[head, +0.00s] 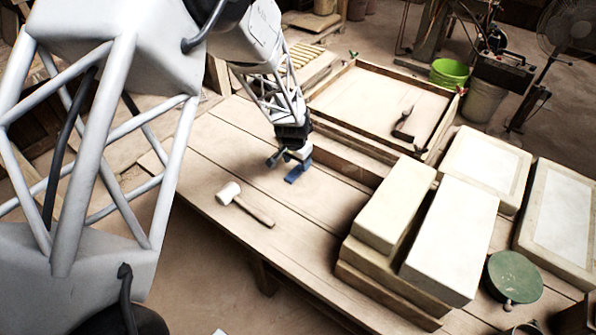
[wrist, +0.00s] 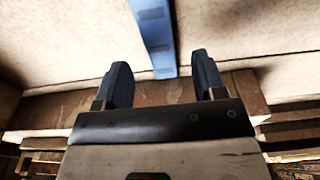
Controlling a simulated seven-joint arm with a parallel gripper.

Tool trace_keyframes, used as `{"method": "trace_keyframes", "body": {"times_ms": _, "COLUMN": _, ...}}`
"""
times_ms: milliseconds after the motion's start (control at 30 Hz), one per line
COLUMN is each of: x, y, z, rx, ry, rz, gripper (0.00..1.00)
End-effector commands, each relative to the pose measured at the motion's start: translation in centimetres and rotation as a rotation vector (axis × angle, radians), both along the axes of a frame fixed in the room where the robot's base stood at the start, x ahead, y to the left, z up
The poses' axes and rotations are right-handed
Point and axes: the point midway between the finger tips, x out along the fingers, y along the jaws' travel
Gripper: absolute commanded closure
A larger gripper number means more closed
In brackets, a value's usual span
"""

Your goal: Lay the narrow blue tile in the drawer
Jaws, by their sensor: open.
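The narrow blue tile (head: 297,173) lies on the wooden table in the head view, just below my gripper (head: 289,157). In the wrist view the blue tile (wrist: 154,30) runs down from the top edge, and its near end shows between the two fingertips of my gripper (wrist: 160,62). The fingers are apart, with a gap on both sides of the tile, and hold nothing. I cannot tell the exact height of the fingertips above it.
A white-headed mallet (head: 229,193) lies left of the tile on the table. Stacked pale blocks (head: 395,205) stand to the right. The table around the mallet is mostly bare.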

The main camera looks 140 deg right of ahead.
Motion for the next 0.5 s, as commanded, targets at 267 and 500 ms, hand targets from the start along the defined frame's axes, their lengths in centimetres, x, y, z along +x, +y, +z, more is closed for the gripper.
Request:
{"method": "trace_keyframes", "body": {"times_ms": 267, "x": -0.2, "y": 0.0, "z": -2.9, "rx": 0.0, "ry": -0.001, "rz": 0.0, "gripper": 0.36}}
{"method": "trace_keyframes", "body": {"times_ms": 500, "x": -0.3, "y": 0.0, "z": -3.5, "rx": -0.001, "ry": 0.001, "rz": 0.0, "gripper": 0.36}}
